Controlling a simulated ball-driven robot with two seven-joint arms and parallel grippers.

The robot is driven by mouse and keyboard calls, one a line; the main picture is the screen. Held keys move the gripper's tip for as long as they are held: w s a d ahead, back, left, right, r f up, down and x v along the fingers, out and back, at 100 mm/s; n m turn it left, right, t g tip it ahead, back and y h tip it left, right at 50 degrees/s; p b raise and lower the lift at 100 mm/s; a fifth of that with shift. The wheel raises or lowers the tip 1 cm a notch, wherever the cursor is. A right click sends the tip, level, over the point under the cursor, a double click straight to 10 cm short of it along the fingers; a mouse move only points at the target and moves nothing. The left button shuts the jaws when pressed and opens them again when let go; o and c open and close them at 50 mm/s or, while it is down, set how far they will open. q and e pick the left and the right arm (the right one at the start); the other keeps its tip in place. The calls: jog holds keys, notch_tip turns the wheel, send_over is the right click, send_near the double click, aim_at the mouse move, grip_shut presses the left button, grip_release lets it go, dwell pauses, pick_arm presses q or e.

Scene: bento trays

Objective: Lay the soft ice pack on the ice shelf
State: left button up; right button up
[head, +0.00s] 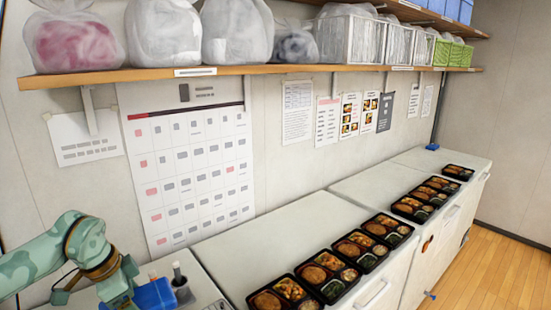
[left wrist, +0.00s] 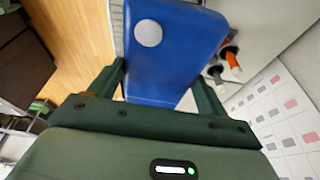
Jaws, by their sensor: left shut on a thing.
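The soft ice pack is a blue slab with a pale round spot in the left wrist view (left wrist: 172,50). It also shows at the bottom left of the head view (head: 155,294), partly hidden by my gripper. My left gripper (left wrist: 160,88) is shut on the ice pack, with one finger on each side of it. In the head view my left gripper (head: 128,292) is at the bottom left, by the near end of the counter. I cannot tell which surface is the ice shelf. My right gripper is not in view.
Several filled bento trays (head: 323,276) line the front of the white counters (head: 262,240). Marker-like items in a holder (head: 181,283) stand right of the ice pack. A wooden wall shelf (head: 240,71) above carries bags and baskets. The counter's back strip is clear.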

pick_arm(q)
jog(key=s+d+r+b, duration=0.2)
jog(key=s+d, duration=0.7)
jog(key=d, duration=0.1)
jog(key=shift+r, duration=0.3)
